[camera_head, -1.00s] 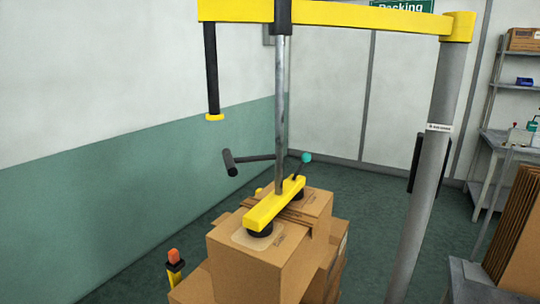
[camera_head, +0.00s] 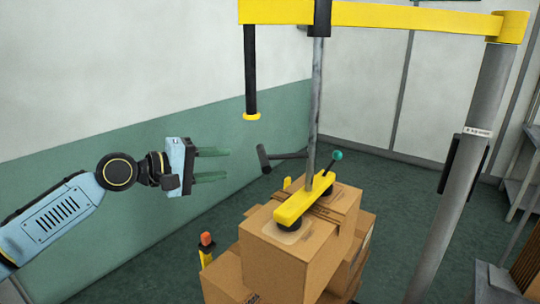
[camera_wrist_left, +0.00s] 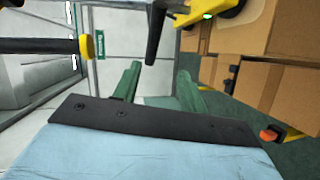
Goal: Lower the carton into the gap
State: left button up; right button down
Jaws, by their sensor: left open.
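A brown carton (camera_head: 286,262) sits at the top front of a stack of cartons, under the yellow suction bar (camera_head: 305,199) of a hoist. The bar's black cups rest on or just over the carton tops; I cannot tell if they grip. A second carton (camera_head: 342,203) stands right behind it. I cannot make out the gap. My left gripper (camera_head: 212,164) is open and empty, left of the hoist's black handle (camera_head: 281,156) and apart from it. Its green fingers (camera_wrist_left: 160,85) also show in the left wrist view. My right gripper is not in view.
A grey post (camera_head: 455,170) carries the yellow overhead beam (camera_head: 390,17) on the right. A black hanging bar (camera_head: 250,75) with a yellow end is above my left gripper. A yellow post with an orange top (camera_head: 206,240) stands left of the stack.

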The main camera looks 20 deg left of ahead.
pick_arm(q)
jog(key=d+r+p+x, duration=0.1)
jog(key=p+x, duration=0.1)
jog(key=x, duration=1.1)
jog(key=shift+s+h, duration=0.3)
jog(key=shift+s, duration=0.05)
jog(key=shift+r, duration=0.15)
grip_shut()
